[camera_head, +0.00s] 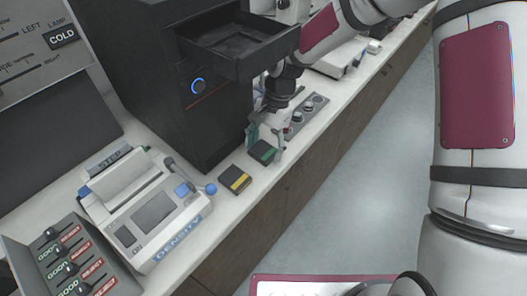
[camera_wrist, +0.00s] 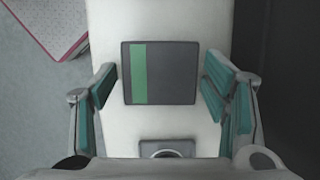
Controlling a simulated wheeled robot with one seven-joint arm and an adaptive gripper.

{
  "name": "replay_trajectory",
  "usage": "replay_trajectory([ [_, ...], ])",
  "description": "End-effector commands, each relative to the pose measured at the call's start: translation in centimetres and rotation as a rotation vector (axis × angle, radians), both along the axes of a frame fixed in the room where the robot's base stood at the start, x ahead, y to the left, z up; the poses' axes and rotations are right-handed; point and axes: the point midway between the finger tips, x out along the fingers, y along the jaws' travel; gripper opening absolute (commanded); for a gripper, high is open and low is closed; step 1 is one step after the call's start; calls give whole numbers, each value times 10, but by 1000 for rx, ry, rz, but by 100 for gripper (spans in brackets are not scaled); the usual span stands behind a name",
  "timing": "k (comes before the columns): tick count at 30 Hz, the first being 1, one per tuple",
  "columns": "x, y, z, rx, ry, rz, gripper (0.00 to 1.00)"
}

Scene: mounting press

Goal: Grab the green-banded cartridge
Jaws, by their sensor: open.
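The green-banded cartridge (camera_head: 262,152) is a dark square block lying flat on the white counter. In the wrist view the cartridge (camera_wrist: 165,73) lies between my fingers, with its green band toward its left side. My gripper (camera_head: 266,142) is over it, fingers spread. In the wrist view my gripper (camera_wrist: 160,88) shows a gap between each teal finger pad and the cartridge's sides. The fingers hide part of the cartridge in the head view.
A yellow-banded cartridge (camera_head: 235,180) lies to the left on the counter (camera_head: 215,198). Beyond it stands a density meter (camera_head: 150,215). The black press (camera_head: 165,75), with an open drawer (camera_head: 240,45), stands behind. A grey panel with round knobs (camera_head: 308,112) lies to the right.

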Motion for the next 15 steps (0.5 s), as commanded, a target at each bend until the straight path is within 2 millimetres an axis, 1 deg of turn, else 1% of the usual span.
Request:
replay_trajectory([
  [4,0,0,0,0,0,0,68],
  [5,0,0,0,0,0,0,62],
  [6,0,0,0,0,0,0,52],
  [8,0,0,0,0,0,0,39],
  [9,0,0,0,0,0,0,30],
  [15,0,0,1,0,0,0,29],
])
